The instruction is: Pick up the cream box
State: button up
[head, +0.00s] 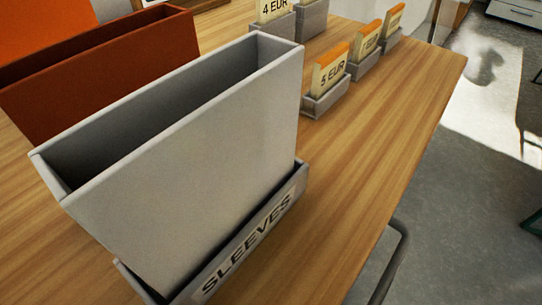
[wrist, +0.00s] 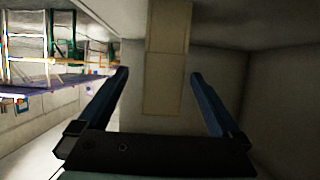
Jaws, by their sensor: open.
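No box in the head view is plainly cream. The nearest is a large pale grey, open-topped box (head: 190,160), standing upright in a low grey holder (head: 245,243) labelled SLEEVES. In the wrist view my gripper (wrist: 158,75) is open, with its two blue fingers spread apart. A dim cream-tan upright piece (wrist: 165,60) shows between the fingers, beyond them; I cannot tell whether it is the cream box or how far off it is. Nothing is seen held. My gripper does not show in the head view.
A dark red open box (head: 100,70) stands behind the pale one. Cream and orange price cards (head: 330,72) sit in small grey holders at the back of the wooden table (head: 390,125). The table's right side is clear up to its edge.

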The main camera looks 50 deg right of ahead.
jog(key=b+x, duration=0.1)
jog(key=x, duration=0.3)
jog(key=shift+d+f, duration=0.15)
jog(key=shift+d, duration=0.1)
jog(key=x, duration=0.1)
jog(key=b+x, duration=0.1)
jog(key=x, duration=0.1)
jog(key=b+x, duration=0.1)
jog(key=shift+w+f, duration=0.35)
jog(key=shift+f, duration=0.05)
jog(key=shift+d+f, duration=0.1)
jog(key=shift+d, duration=0.35)
jog(key=shift+w, duration=0.1)
jog(key=c, duration=1.5)
